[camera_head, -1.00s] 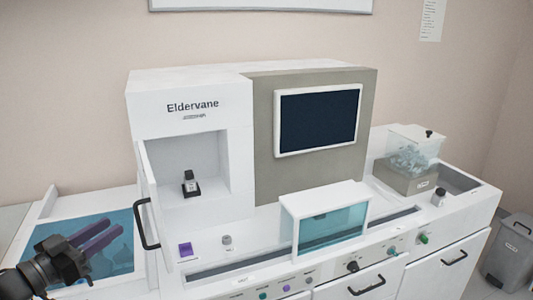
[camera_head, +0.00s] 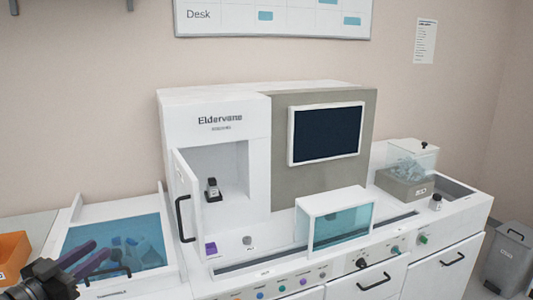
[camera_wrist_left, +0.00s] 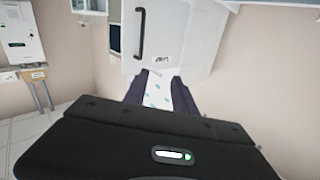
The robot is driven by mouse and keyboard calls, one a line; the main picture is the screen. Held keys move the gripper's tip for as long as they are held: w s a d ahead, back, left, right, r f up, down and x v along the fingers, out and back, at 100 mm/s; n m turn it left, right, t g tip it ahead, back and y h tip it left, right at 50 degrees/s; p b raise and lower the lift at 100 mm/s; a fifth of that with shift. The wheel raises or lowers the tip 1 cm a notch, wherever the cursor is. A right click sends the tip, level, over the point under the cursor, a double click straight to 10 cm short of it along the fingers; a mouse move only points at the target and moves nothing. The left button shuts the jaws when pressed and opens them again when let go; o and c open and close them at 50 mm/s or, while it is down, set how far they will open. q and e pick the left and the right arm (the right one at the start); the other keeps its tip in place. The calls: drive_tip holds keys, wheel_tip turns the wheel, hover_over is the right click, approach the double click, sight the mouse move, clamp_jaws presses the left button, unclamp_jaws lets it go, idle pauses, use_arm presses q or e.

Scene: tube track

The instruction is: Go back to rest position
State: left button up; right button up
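My left gripper (camera_head: 97,252) is at the lower left of the head view, in front of the blue-covered tray. Its two purple fingers are apart with nothing between them. In the left wrist view the fingers (camera_wrist_left: 161,88) are also spread, with a gap between them. My right gripper is in neither view. The white and grey Eldervane machine (camera_head: 220,103) stands in the middle, its left door (camera_head: 186,196) open. A small dark-and-white item (camera_head: 212,189) sits inside its recess.
A blue-covered tray (camera_head: 150,225) lies left of the machine, with an orange bin (camera_head: 13,252) beside it. A purple block (camera_head: 211,248) and a small grey piece (camera_head: 247,240) are on the counter. A clear-lidded box (camera_head: 405,187) and a grey trash bin (camera_head: 508,258) are at right.

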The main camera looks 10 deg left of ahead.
use_arm(q)
drive_tip(key=w+a+f+n+g+y, duration=0.1)
drive_tip(key=w+a+f+n+y, duration=0.15)
drive_tip(key=f, duration=0.45)
drive_tip(key=w+a+f+n+g+y, duration=0.2)
drive_tip(key=f+n+y, duration=0.2)
drive_tip(key=f, duration=0.2)
drive_tip(key=d+f+n+g+h, duration=0.1)
drive_tip(key=d+f+g, duration=0.2)
drive_tip(key=d+f, duration=0.55)
drive_tip(key=d+f+g+h, duration=0.15)
drive_tip(key=d+f, duration=0.35)
drive_tip(key=f, duration=0.7)
drive_tip(key=s+d+f+g+h, duration=0.1)
drive_tip(key=s+d+f+g, duration=0.1)
drive_tip(key=s+d+f, duration=0.45)
drive_tip(key=s+d+f+g+h, duration=0.1)
drive_tip(key=d+f+g+h, duration=0.2)
drive_tip(key=d, duration=0.7)
drive_tip(key=s+d+f+m+g, duration=0.1)
drive_tip(key=s+d+f+g, duration=0.1)
drive_tip(key=s+d, duration=0.5)
drive_tip(key=s+d+f+m+g+h, duration=0.1)
drive_tip(key=s+d+f, duration=0.4)
drive_tip(key=d, duration=0.5)
drive_tip(key=shift+s+d+m+g, duration=0.15)
drive_tip(key=shift+s+m+g, duration=0.3)
drive_tip(key=shift+s+g, duration=0.5)
